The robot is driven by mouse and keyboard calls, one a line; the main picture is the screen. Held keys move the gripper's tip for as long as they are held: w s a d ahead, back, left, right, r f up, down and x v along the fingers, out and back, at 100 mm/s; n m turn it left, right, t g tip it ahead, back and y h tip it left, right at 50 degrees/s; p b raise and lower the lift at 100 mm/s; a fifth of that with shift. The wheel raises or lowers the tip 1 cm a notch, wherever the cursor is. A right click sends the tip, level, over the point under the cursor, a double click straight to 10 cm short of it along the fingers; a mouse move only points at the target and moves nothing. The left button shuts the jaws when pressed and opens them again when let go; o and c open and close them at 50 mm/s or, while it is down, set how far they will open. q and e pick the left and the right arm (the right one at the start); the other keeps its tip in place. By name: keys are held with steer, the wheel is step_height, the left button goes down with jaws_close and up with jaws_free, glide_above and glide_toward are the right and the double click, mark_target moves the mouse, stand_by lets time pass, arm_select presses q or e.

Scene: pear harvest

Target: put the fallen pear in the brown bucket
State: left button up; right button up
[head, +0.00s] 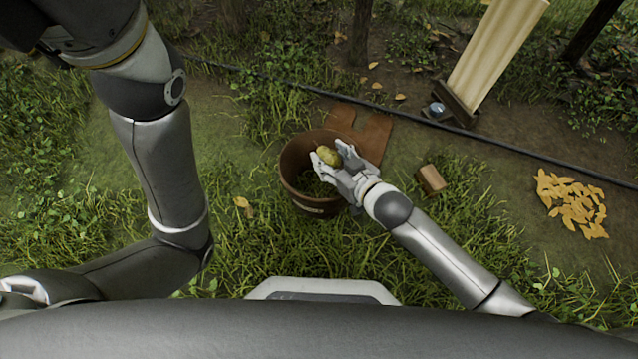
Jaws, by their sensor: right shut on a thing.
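The brown bucket (297,150) stands on the grass in the middle of the head view, with its mouth facing up and grass-like green showing inside. My right gripper (332,157) is shut on a yellow-green pear (329,155). It holds the pear over the bucket's mouth, near its right side. The gripper and wrist hide the right part of the bucket's rim. My left arm comes in from the left and bends down to the lower left; its gripper is not clearly in view.
A brown flat piece (374,128) lies behind the bucket. A small brown block (432,179) sits to its right. A leaning wooden board (495,52) stands at upper right, and yellow leaves (572,203) lie far right. A dark hose (540,155) crosses the ground behind.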

stand_by(0.3)
steer(key=o, duration=1.1)
steer(key=shift+f, duration=0.1)
steer(key=shift+o, duration=0.2)
steer(key=v, duration=1.2)
